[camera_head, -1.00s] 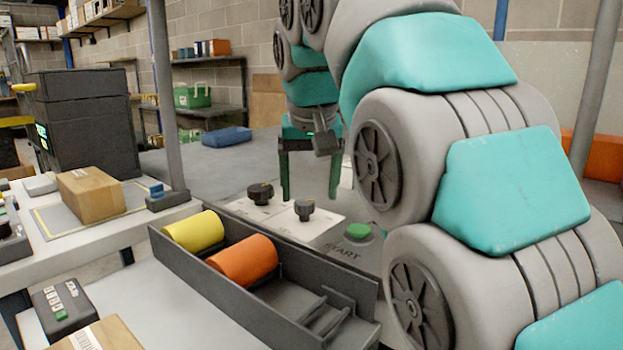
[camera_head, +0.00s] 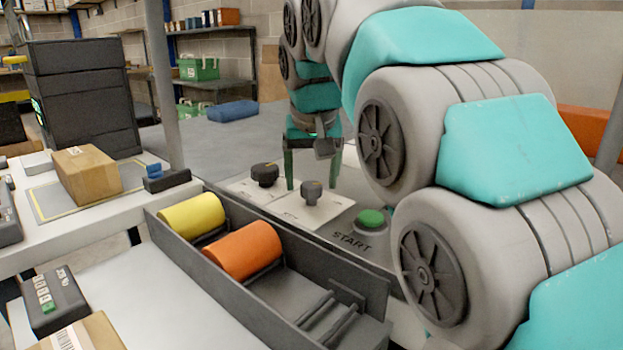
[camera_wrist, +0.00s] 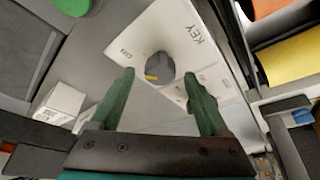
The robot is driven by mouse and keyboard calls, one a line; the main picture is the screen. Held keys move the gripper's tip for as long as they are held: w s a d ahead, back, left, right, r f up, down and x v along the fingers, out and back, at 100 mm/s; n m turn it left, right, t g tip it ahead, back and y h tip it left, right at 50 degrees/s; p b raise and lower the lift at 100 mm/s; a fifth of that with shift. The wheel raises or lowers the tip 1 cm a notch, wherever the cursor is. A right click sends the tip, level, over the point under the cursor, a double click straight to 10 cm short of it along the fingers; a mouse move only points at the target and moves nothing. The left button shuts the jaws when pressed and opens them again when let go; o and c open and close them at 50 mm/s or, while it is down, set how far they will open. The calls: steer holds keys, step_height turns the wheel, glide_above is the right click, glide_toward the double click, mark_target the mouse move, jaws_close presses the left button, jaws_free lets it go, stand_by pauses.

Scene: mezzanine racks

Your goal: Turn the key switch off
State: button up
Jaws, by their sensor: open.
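The key switch is a dark grey round knob (camera_head: 312,191) on a white plate (camera_head: 295,214), beside the green START button (camera_head: 371,218). In the wrist view, the knob (camera_wrist: 160,64) sits by the word KEY and has a yellow mark on its edge nearest my gripper. My gripper (camera_wrist: 159,73) is open, with a green finger on either side of the knob's near edge. In the head view my gripper (camera_head: 312,176) is just above and behind the knob. I cannot tell whether the fingers touch it.
A second black knob (camera_head: 265,174) stands left of the key switch. A dark tray (camera_head: 300,290) with a yellow roll (camera_head: 192,217) and an orange roll (camera_head: 243,250) lies in front of the panel. A cardboard box (camera_head: 86,174) stands on the left bench.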

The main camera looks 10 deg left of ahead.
steer(key=shift+w+f, duration=0.15)
steer(key=shift+f, duration=0.2)
steer(key=shift+c, duration=0.3)
jaws_close()
